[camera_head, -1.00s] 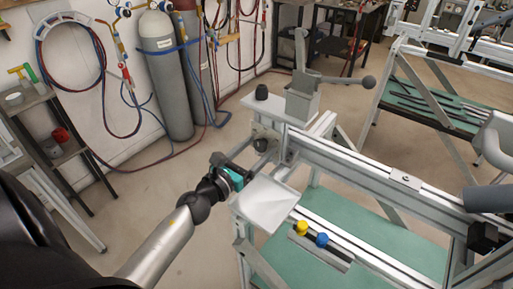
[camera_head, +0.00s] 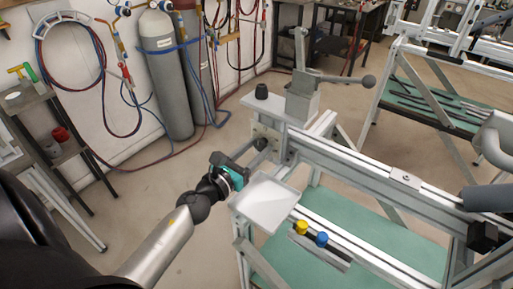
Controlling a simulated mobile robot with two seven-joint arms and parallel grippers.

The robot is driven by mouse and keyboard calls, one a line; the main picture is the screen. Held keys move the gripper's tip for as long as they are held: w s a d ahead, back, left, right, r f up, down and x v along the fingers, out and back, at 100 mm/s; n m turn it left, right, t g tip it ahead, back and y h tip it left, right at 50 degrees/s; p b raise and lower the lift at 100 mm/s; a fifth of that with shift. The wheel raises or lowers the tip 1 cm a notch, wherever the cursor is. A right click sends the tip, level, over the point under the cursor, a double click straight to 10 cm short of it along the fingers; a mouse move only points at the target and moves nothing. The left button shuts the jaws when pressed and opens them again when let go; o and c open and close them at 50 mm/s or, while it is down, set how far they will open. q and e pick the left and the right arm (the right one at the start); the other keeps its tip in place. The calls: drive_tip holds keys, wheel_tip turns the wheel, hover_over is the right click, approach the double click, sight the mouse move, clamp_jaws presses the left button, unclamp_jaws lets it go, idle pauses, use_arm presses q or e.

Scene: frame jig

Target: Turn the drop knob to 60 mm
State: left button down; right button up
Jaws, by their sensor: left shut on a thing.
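The dark drop knob (camera_head: 261,144) sits on the left end face of the jig, just below the top plate. My left gripper (camera_head: 254,152) reaches it from the lower left and is shut on it. The gripper's fingers and dark body cover part of the knob. Any scale or reading for the knob is too small to make out. My right gripper is not in view.
A lever clamp (camera_head: 301,100) and a small black knob (camera_head: 261,91) stand on the jig's top plate. A pale tray (camera_head: 268,204) lies close below my left gripper. Yellow (camera_head: 301,227) and blue (camera_head: 321,239) knobs sit on the lower rail. Gas cylinders (camera_head: 166,80) stand behind.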

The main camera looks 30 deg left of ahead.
use_arm(q)
drive_tip(key=n+p, duration=0.1)
drive_tip(key=n, duration=0.5)
drive_tip(key=shift+n+p, duration=0.3)
drive_tip(key=n+p, duration=0.2)
drive_tip(key=n, duration=0.3)
drive_tip(key=shift+r+n, duration=0.1)
drive_tip(key=shift+n, duration=0.2)
drive_tip(key=n+p, duration=0.2)
drive_tip(key=n, duration=0.4)
drive_tip(key=shift+d+p, duration=0.1)
drive_tip(key=shift+p, duration=0.2)
drive_tip(key=n+p, duration=0.2)
drive_tip(key=n, duration=0.3)
drive_tip(key=shift+n, duration=0.3)
drive_tip(key=shift+c, duration=2.2)
unclamp_jaws()
drive_tip(key=shift+s, duration=0.1)
